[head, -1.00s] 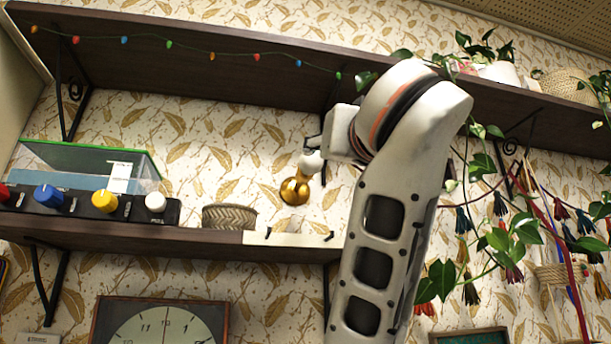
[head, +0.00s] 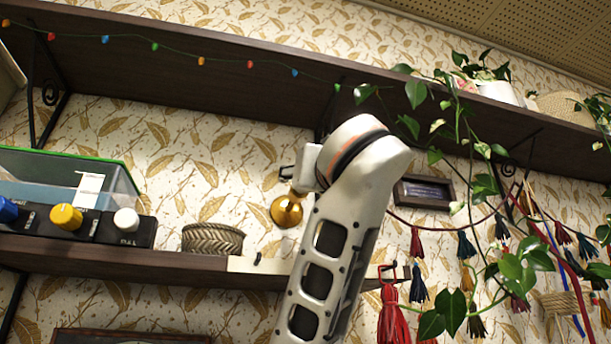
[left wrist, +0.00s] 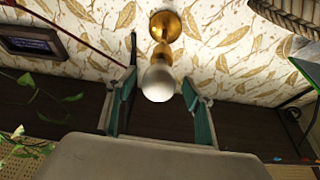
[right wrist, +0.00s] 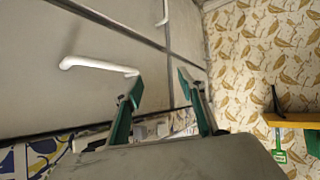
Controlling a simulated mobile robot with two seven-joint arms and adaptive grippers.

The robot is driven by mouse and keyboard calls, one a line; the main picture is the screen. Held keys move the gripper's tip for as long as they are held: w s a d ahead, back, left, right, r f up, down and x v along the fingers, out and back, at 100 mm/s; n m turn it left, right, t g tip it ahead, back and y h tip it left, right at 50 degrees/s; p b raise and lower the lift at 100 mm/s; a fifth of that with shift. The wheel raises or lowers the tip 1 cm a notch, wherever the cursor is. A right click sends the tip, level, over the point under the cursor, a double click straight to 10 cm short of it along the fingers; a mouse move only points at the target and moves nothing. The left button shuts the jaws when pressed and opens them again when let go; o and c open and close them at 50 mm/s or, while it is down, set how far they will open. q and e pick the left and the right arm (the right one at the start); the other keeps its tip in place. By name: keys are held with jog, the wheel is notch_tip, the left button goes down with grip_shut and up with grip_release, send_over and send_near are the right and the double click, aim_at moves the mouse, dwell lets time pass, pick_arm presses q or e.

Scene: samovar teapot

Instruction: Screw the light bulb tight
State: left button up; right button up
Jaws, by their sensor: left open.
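A white round light bulb (left wrist: 158,82) sits in a brass wall socket (left wrist: 165,26) in the left wrist view. The brass socket also shows in the head view (head: 286,210), where the bulb is mostly hidden behind my left gripper (head: 294,180). In the left wrist view my left gripper (left wrist: 160,84) is open, with one finger on each side of the bulb and gaps visible on both sides. I cannot tell how far the bulb is screwed in. My right gripper (right wrist: 159,79) is open and empty, away from the bulb.
A shelf (head: 130,258) holds a woven basket (head: 212,238) and a control box with knobs (head: 66,217), left of the socket. An upper shelf (head: 200,75) with string lights and hanging plants runs above. A small framed picture (head: 424,192) and tassels hang at right.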

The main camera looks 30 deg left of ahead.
pick_arm(q)
jog(key=shift+w+a+r, duration=0.25)
jog(key=shift+w+a, duration=0.2)
jog(key=shift+w, duration=0.05)
pick_arm(e)
jog(key=shift+w+r, duration=0.1)
jog(key=shift+r, duration=0.25)
pick_arm(q)
jog(key=c, duration=1.1)
pick_arm(e)
jog(key=shift+a, duration=0.1)
